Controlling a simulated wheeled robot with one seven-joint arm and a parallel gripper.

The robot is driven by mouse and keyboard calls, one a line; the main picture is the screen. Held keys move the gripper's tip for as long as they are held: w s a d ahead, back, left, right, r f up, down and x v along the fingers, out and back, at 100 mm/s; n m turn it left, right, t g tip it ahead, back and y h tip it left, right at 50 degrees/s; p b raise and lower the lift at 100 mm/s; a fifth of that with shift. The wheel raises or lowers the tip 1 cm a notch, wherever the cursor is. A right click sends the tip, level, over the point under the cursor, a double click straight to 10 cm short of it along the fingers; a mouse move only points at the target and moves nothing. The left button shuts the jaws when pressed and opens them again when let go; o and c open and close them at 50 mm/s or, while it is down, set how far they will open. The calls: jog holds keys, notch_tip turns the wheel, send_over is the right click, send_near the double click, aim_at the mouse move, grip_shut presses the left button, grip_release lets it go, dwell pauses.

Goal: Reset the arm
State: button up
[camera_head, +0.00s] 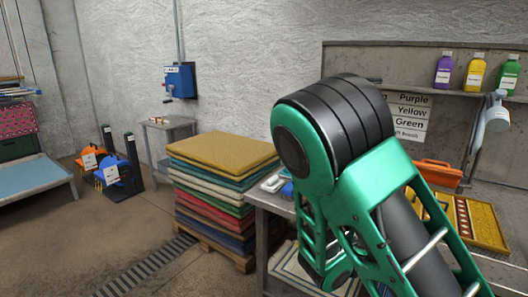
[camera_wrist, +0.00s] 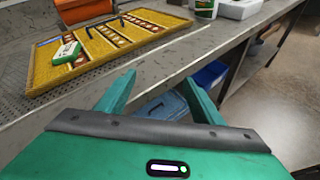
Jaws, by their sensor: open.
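My green arm fills the right half of the head view, with a dark ribbed joint raised in front of the workbench. My gripper (camera_wrist: 158,95) shows in the wrist view with its two green fingers spread apart and nothing between them. It hangs off the front edge of the metal bench (camera_wrist: 205,55). The gripper itself cannot be made out in the head view.
Blue bins (camera_wrist: 168,106) stand below. Stacked rugs (camera_head: 222,151) stand left of my arm. Bottles (camera_head: 476,71) line a shelf. The floor at left is mostly clear.

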jog(key=s+d+f+m+g+y, duration=0.1)
jog(key=s+d+m+g+y, duration=0.2)
jog(key=s+m, duration=0.3)
jog(key=s+d+f+m+g+y, duration=0.1)
jog(key=s+d+m+g+y, duration=0.15)
jog(key=s+m, duration=0.45)
jog(key=s+a+r+m+y, duration=0.2)
jog(key=s+r+m+y, duration=0.2)
jog(key=s+r+m, duration=0.1)
jog(key=s+a+r+m+y, duration=0.3)
jog(key=s+r+m+y, duration=0.1)
jog(key=s+m, duration=0.3)
jog(key=shift+s+a+r+m+t, duration=0.3)
jog(key=shift+s+r+t, duration=0.05)
jog(key=shift+s, duration=0.3)
